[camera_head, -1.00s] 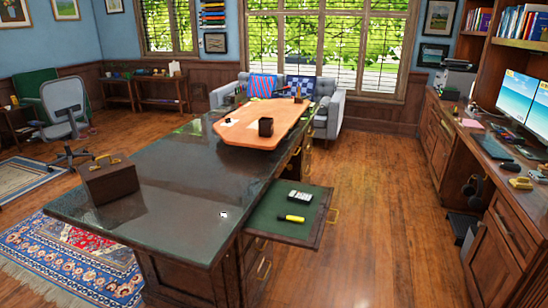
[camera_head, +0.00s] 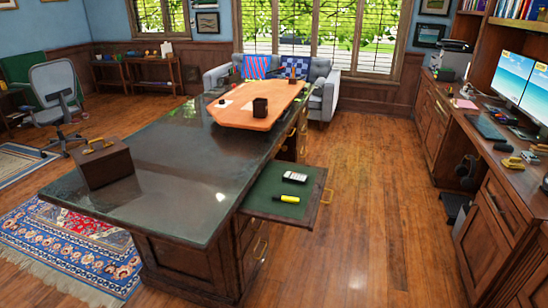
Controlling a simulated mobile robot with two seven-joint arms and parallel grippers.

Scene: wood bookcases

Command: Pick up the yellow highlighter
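The yellow highlighter (camera_head: 286,199) lies flat on the green surface of a pulled-out drawer or slide-out board (camera_head: 268,205). This board sticks out from the right side of the dark-topped desk (camera_head: 165,170). A small grey calculator-like device (camera_head: 295,177) lies just behind the highlighter, apart from it. Neither of my grippers shows in the head view, and nothing touches the highlighter.
A brown wooden box (camera_head: 103,166) stands on the desk's left end. An orange board (camera_head: 255,112) with a dark cup (camera_head: 260,108) lies at its far end. The wood floor (camera_head: 375,200) is clear between the desk and the right-hand cabinets (camera_head: 480,190).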

